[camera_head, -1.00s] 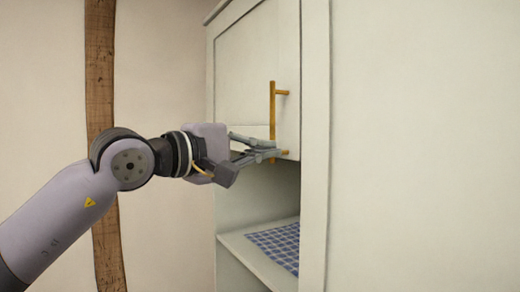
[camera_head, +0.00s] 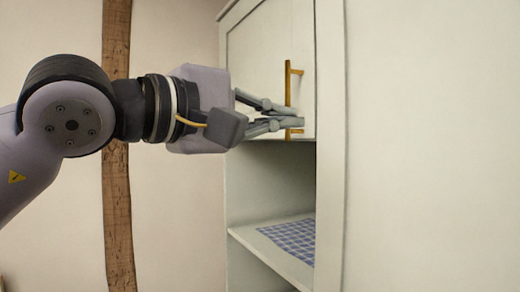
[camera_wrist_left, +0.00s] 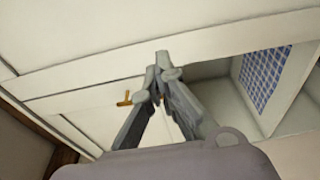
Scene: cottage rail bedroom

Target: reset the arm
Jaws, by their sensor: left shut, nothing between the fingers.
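My left gripper (camera_head: 298,115) is shut and empty, its fingertips together, in front of a white cabinet door (camera_head: 258,70). In the head view the fingers overlap the lower part of the door's upright brass handle (camera_head: 288,75). Whether they touch it I cannot tell. In the left wrist view the closed fingertips (camera_wrist_left: 159,70) point toward the white cabinet front, and a brass handle piece (camera_wrist_left: 125,98) shows just left of the fingers. My right gripper is not in view.
Below the door is an open compartment with a shelf (camera_head: 250,238) and a blue checked cloth (camera_head: 292,238). A white side panel (camera_head: 331,150) stands right of the door. A wooden post (camera_head: 117,200) runs up the wall at left.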

